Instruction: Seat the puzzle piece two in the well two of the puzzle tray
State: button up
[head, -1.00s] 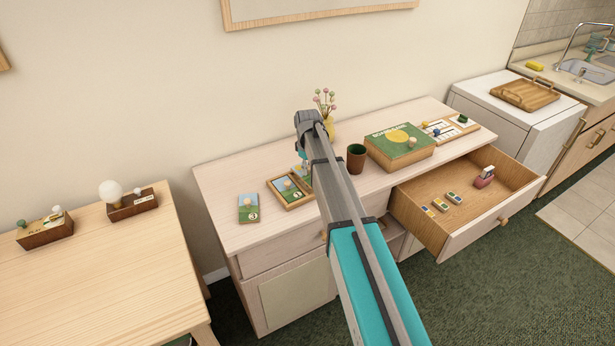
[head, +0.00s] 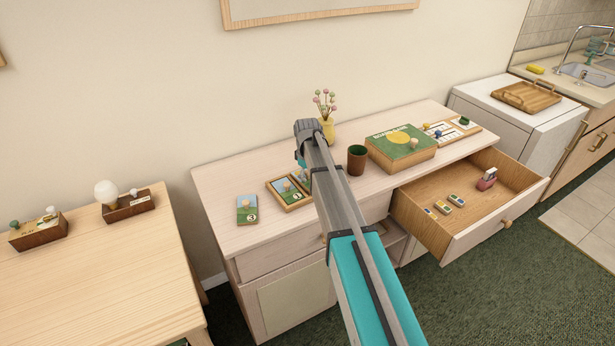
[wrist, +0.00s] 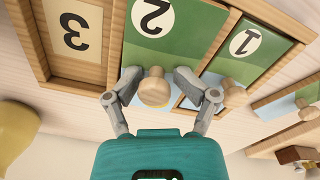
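The puzzle tray (head: 291,207) lies on the pale cabinet. The wrist view shows its wooden rim and dividers (wrist: 113,45). Piece one (wrist: 245,50) sits in the neighbouring well. The well marked 3 (wrist: 75,25) is bare. My arm partly hides the tray in the head view.
Piece three (head: 247,209) lies on the cabinet left of the tray. A brown cup (head: 357,160), a green game box (head: 402,148) and a yellow vase (head: 328,128) stand nearby. An open drawer (head: 465,190) juts out at the right.

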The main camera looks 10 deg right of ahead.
aim_at(307, 172)
jog(key=shift+r, duration=0.15)
jog(key=shift+w+r+p, duration=0.1)
jog(key=shift+r+p, duration=0.5)
jog(key=shift+p, duration=0.15)
notch_tip(307, 172, up, 11)
jog(key=p, duration=1)
jog(key=shift+f+p, duration=0.2)
jog(key=shift+p, duration=0.15)
jog(key=s+m, duration=0.8)
jog(key=s, duration=2.1)
jog(key=shift+s+m, duration=0.15)
jog(key=shift+m, duration=0.15)
